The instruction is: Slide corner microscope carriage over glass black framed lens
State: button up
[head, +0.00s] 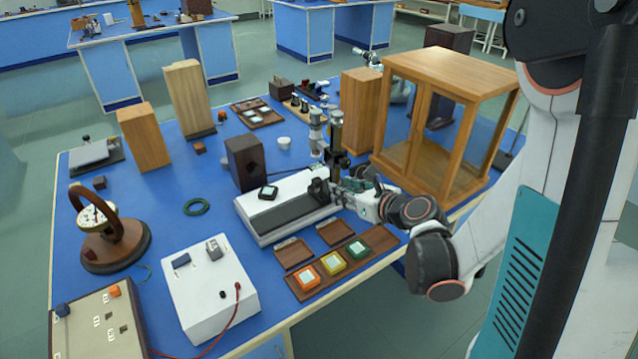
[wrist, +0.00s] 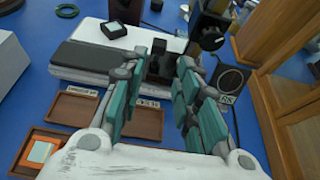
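The glass black-framed lens (head: 268,192) lies on the white top of the bench base (head: 262,232), left of the carriage. It also shows in the wrist view (wrist: 115,28). The black carriage (head: 318,191) sits at the right end of the base's dark rail; its upright black post stands in the wrist view (wrist: 159,60). A tall dark microscope tube (head: 336,135) rises behind it. My gripper (head: 338,192) reaches in from the right. In the wrist view its teal fingers are apart, one on each side of the post, with gaps visible; contact is unclear.
A wooden glazed cabinet (head: 445,75) stands close behind my arm. A dark box (head: 245,162) stands behind the lens.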

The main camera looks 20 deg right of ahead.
aim_at(318, 181)
jog(key=b+x, duration=0.3)
jog(key=x, duration=0.9)
jog(key=shift+w+f, duration=0.15)
jog(key=shift+a, duration=0.1)
grip_shut()
